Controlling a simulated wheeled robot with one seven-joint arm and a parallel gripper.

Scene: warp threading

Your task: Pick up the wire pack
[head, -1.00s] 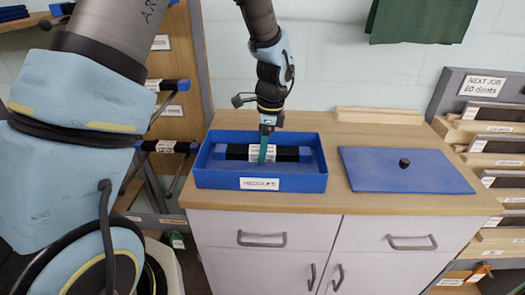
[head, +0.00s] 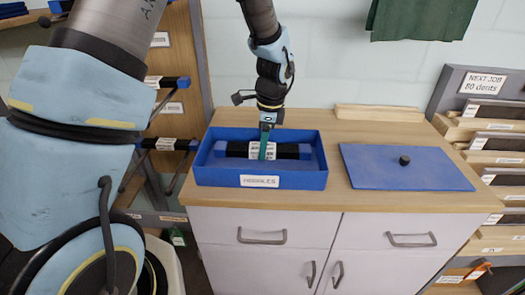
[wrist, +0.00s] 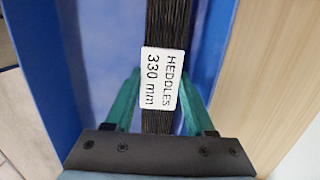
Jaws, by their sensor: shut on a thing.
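The wire pack (head: 236,149) is a long dark bundle with blue ends and a white label. It lies lengthwise in the blue box (head: 207,176) on the cabinet top. The wrist view shows its dark wires (wrist: 170,25) and the label "HEDDLES 330 mm". My gripper (head: 264,150) reaches straight down into the box at the pack's middle. In the wrist view my gripper's (wrist: 160,100) green fingers stand on both sides of the pack, shut on it. The label hides part of the grip. The pack looks level and low in the box; I cannot tell whether it touches the floor.
A blue lid (head: 440,172) with a black knob lies flat right of the box. A wooden strip (head: 380,112) lies at the back of the cabinet top (head: 375,202). Shelves of reeds (head: 495,143) stand at the right, and a rack (head: 168,112) at the left.

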